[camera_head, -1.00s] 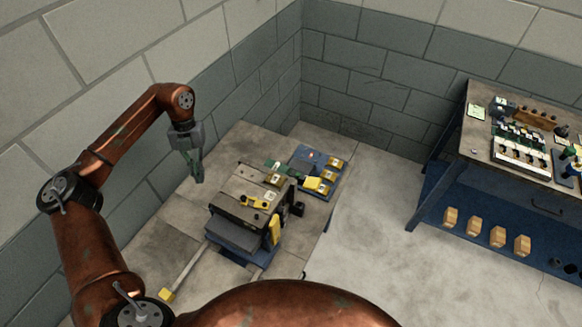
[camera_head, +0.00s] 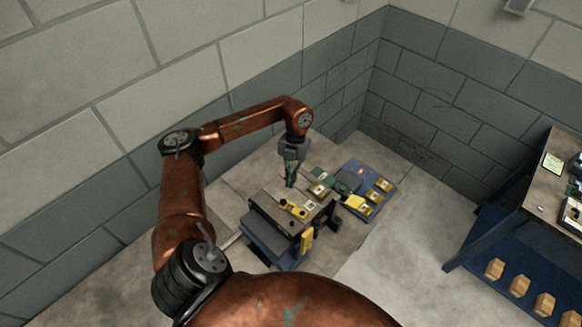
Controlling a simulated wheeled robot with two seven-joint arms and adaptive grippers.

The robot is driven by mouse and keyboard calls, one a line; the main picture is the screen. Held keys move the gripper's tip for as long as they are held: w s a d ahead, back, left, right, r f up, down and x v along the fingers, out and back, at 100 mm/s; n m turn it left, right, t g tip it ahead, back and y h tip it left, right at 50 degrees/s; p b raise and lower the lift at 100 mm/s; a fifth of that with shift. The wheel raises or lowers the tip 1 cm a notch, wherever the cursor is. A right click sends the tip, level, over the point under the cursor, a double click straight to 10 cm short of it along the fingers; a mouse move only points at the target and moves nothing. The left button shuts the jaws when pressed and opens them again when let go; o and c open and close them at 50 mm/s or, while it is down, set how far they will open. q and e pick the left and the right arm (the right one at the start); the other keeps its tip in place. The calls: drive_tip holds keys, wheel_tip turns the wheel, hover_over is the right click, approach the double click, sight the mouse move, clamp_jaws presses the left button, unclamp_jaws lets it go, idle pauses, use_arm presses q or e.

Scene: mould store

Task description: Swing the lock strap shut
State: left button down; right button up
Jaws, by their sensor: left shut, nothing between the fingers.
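The mould (camera_head: 267,212) is a dark steel block on a blue base on the floor slab. A short yellow strap (camera_head: 293,209) with dark round spots lies across its top. A second yellow piece (camera_head: 306,240) stands upright at its right front side. I cannot tell for sure which of the two is the lock strap, or whether either is latched. My left gripper (camera_head: 290,183) is shut and empty. It points down just behind the yellow strap in the picture; whether it touches the mould is too small to tell. My right gripper is not in view.
A blue tray (camera_head: 380,207) with yellow-marked blocks lies right of the mould. A blue-framed workbench (camera_head: 538,200) stands at the right, with several wooden blocks on its lower shelf. Block walls close off the back and left. The floor between mould and bench is clear.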

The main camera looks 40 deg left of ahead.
sight(294, 207)
use_arm(q)
drive_tip(key=s, duration=0.1)
drive_tip(key=s+d+p, duration=0.1)
drive_tip(key=s, duration=0.1)
drive_tip(key=shift+s+f, duration=0.15)
drive_tip(key=shift+s, duration=0.05)
drive_tip(key=shift+s+d+f, duration=0.1)
drive_tip(key=shift+s+f, duration=0.05)
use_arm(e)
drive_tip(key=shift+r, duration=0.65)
use_arm(q)
drive_tip(key=shift+s+n, duration=0.6)
drive_tip(key=shift+n, duration=0.2)
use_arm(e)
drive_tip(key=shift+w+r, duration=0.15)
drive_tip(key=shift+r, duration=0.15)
use_arm(q)
drive_tip(key=shift+s+n+h+p, duration=0.3)
drive_tip(key=shift+s+n+p, duration=0.1)
drive_tip(key=shift+n, duration=0.1)
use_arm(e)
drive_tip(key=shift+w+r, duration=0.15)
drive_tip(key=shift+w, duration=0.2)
